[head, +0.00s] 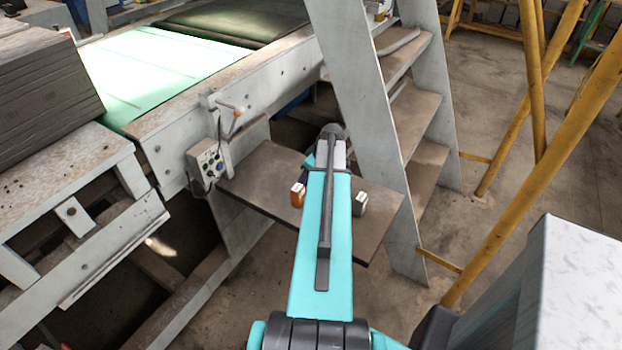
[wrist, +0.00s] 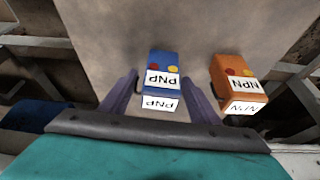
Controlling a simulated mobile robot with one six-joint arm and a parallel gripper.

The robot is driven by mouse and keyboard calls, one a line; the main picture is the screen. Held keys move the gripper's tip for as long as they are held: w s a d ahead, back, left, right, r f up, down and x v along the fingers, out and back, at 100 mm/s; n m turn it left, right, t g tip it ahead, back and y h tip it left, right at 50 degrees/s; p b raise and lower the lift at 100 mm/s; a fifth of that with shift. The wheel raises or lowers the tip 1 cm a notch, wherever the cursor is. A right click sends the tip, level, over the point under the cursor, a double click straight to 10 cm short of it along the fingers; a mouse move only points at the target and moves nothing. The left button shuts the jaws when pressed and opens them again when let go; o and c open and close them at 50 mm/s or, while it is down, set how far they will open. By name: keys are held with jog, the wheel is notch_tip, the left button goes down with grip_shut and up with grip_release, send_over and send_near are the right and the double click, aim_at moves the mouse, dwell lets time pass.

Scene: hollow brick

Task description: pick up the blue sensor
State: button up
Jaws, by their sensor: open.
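The blue sensor (wrist: 164,63) is a small box with a white lettered label and red and yellow dots on top. In the wrist view it lies on a brown-grey board (wrist: 205,25). My gripper (wrist: 161,80) is open, with one dark finger on each side of the blue sensor. Gaps show between the sensor and the fingers; I cannot tell how high the fingertips are above the board.
An orange sensor (wrist: 229,75) lies just right of the right finger; it also shows in the head view (head: 298,197). A grey block (head: 360,203) stands on the shelf board (head: 262,180) right of my arm. Metal stairs (head: 410,110) and a control box (head: 208,162) stand close by.

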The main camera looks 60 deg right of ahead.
dwell(0.3)
jog(key=c, duration=1.2)
jog(key=shift+r, duration=0.15)
jog(key=shift+r+b, duration=0.7)
jog(key=shift+r, duration=0.6)
jog(key=s+a+b, duration=0.1)
jog(key=s, duration=0.4)
jog(key=s+a+r+b, duration=0.1)
jog(key=s, duration=0.4)
jog(key=s+a+r+b, duration=0.1)
jog(key=s+a+b, duration=0.1)
jog(key=s, duration=0.3)
jog(key=shift+s, duration=0.25)
jog(key=shift+r, duration=0.1)
